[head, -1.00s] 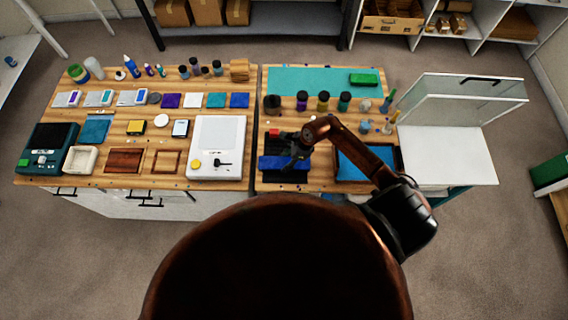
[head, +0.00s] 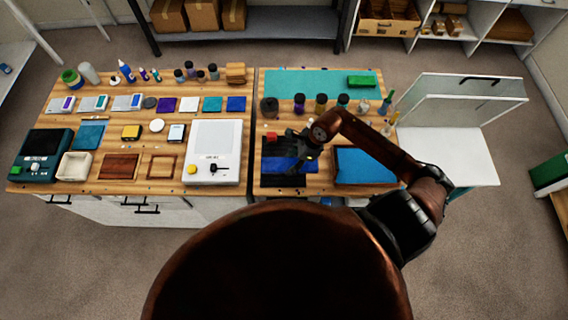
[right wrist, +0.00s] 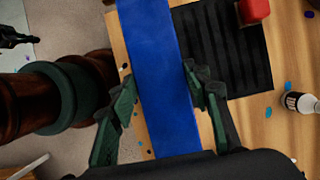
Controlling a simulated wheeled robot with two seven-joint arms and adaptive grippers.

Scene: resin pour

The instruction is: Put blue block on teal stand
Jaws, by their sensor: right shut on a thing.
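The blue block (right wrist: 165,90) is a long, flat bar. In the right wrist view it runs between the two green fingers of my right gripper (right wrist: 160,88), which are shut on it. In the head view the block (head: 285,165) shows at the black ribbed tray, partly behind my right gripper (head: 302,147). I cannot tell its exact height above the tray. A teal mat (head: 310,82) lies at the back of the right table. My left gripper is not in view.
The black tray (right wrist: 232,55) has a red piece (right wrist: 254,10) at its edge. A blue-topped tray (head: 362,166) lies to the right, under my right arm. Several dark bottles (head: 321,103) stand behind, and a green block (head: 361,82) sits on the mat. A white scale (head: 214,140) stands left.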

